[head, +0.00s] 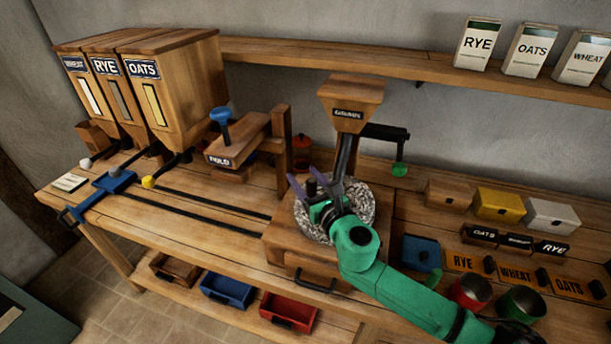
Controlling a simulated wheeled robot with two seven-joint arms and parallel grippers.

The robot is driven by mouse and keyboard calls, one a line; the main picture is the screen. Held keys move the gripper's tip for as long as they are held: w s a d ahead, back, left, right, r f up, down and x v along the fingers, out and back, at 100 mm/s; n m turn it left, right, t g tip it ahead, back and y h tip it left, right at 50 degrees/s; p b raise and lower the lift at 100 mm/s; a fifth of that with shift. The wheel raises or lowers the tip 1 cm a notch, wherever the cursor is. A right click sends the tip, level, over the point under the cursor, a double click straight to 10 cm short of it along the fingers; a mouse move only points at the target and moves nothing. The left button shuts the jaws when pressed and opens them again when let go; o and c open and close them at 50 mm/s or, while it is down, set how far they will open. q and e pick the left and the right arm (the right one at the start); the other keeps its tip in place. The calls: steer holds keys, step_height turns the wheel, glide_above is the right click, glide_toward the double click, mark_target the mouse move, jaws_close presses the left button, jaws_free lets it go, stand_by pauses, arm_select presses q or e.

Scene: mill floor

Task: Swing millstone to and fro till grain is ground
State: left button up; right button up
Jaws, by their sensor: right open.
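The millstone (357,206) is a round, speckled grey stone on a wooden base in the middle of the bench. A small dark upright handle (312,187) shows at its left side. A wooden hopper (350,95) with a label stands above and behind the stone. My right gripper (318,186) comes in from the lower right on a green arm. Its purple and dark fingers are spread over the stone, close around or beside the handle; contact cannot be told. The arm hides part of the stone. No grain shows on the stone. My left gripper is out of view.
Wooden bins (185,85) stand at the back left, beside a press marked HOLD (235,145). A blue slide (113,181) sits on dark rails at left. Small boxes (498,204), label plates (516,274) and cups (470,290) crowd the right. Open drawers (228,289) lie below.

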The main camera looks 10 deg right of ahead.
steer(key=shift+f, duration=0.1)
jaws_close()
stand_by(1.2)
